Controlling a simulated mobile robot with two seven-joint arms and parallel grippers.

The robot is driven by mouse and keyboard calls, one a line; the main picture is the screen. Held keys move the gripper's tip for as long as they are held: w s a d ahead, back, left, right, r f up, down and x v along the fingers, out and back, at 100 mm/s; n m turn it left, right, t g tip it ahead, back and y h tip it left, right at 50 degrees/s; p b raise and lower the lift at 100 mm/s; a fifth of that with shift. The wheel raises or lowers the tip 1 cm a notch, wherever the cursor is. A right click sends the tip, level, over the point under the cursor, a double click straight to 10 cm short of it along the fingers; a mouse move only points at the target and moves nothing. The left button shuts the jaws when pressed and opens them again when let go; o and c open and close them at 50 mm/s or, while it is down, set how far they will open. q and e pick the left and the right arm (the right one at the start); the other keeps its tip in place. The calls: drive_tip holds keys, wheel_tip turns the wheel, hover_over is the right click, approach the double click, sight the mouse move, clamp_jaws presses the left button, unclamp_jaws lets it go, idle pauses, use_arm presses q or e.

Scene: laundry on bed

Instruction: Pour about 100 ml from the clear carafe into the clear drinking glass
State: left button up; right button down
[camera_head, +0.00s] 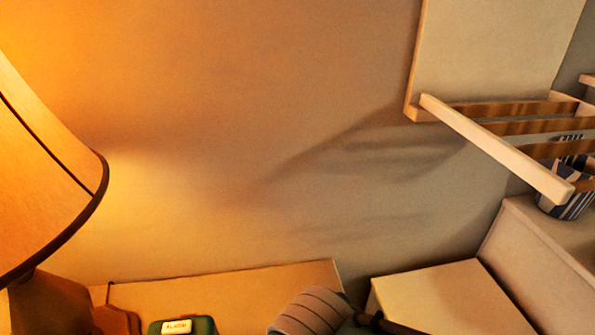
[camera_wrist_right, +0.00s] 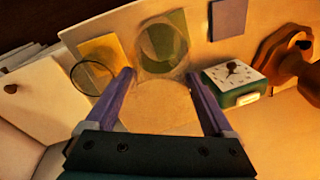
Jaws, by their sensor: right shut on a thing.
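In the right wrist view, my right gripper (camera_wrist_right: 159,77) has its two purple fingers on either side of a clear, round-rimmed vessel (camera_wrist_right: 162,50). It is shut on this vessel, which appears to be the carafe. The vessel is see-through and faint, so its tilt and the liquid level cannot be told. A thin dark ring (camera_wrist_right: 92,77) shows just left of the left finger. It may be the rim of the drinking glass, but I cannot tell. Neither carafe nor glass can be made out in the head view. My left gripper is not in view.
A lit lamp shade (camera_head: 45,170) fills the left side.

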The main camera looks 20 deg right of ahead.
drive_tip(key=shift+s+d+f+m+t+y+b, duration=0.2)
drive_tip(key=shift+d+t+y+b, duration=0.55)
drive_tip(key=shift+y+b, duration=2.55)
drive_tip(key=shift+s+d+f+m+t+y+b, duration=0.3)
drive_tip(key=shift+d+y+b, duration=0.9)
drive_tip(key=shift+b, duration=4.25)
drive_tip(key=shift+s+d+f+t+y+b, duration=0.1)
drive_tip(key=shift+d+t+y+b, duration=0.7)
drive_tip(key=shift+y+b, duration=2.55)
drive_tip(key=shift+d+r+h+b, duration=0.15)
drive_tip(key=shift+d+h+b, duration=0.35)
drive_tip(key=shift+b, duration=1.5)
drive_tip(key=shift+a+r, duration=0.1)
drive_tip(key=shift+a, duration=0.15)
drive_tip(key=shift+a+y+b, duration=0.4)
drive_tip(key=shift+a+y, duration=0.05)
drive_tip(key=shift+a, duration=0.2)
drive_tip(key=shift+r+t, duration=0.1)
drive_tip(key=shift+t, duration=0.15)
